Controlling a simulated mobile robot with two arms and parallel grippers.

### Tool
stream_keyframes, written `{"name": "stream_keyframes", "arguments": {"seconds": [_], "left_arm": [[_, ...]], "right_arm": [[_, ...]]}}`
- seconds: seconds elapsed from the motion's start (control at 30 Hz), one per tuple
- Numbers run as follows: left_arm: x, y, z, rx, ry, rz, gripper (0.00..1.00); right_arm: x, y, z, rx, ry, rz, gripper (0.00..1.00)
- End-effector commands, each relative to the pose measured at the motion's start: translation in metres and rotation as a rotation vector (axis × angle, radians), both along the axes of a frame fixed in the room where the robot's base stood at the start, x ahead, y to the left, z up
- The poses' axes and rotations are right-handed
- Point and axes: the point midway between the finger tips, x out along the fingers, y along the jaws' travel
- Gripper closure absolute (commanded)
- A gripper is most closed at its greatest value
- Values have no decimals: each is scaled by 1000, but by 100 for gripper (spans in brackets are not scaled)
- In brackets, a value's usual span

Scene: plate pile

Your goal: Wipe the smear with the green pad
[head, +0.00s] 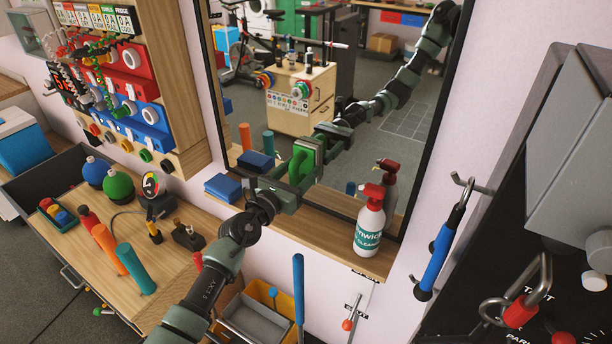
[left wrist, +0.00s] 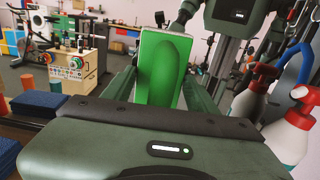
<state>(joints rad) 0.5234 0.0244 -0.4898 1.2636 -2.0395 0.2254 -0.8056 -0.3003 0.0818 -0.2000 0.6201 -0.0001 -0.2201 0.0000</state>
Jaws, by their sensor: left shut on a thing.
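A framed mirror (head: 400,125) hangs on the wall in the head view and reflects the room and my arm. My left gripper (head: 291,184) is in front of its lower part, shut on the green pad (head: 297,168). The pad also shows upright between the fingers in the left wrist view (left wrist: 165,70), with its reflection close by. I cannot tell whether the pad touches the glass. No smear can be made out; the gripper, pad and reflections cover part of the glass. My right gripper is not in view.
A white spray bottle with a red head (head: 369,226) stands on the wooden ledge (head: 335,238) right of the gripper. A tool bench (head: 185,270) is at lower left; a blue-handled tool (head: 440,252) hangs at right.

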Motion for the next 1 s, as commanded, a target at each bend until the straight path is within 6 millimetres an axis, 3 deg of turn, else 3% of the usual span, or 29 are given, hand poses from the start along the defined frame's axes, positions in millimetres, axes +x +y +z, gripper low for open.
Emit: {"name": "stream_keyframes", "arguments": {"seconds": [0.5,0.83,1.0], "left_arm": [[25,32,0,0,-6,8,74],[25,34,2,1,-4,6,75],[15,41,4,3,-3,5,75]], "right_arm": [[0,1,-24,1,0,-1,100],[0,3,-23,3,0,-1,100],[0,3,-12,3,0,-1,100]]}}
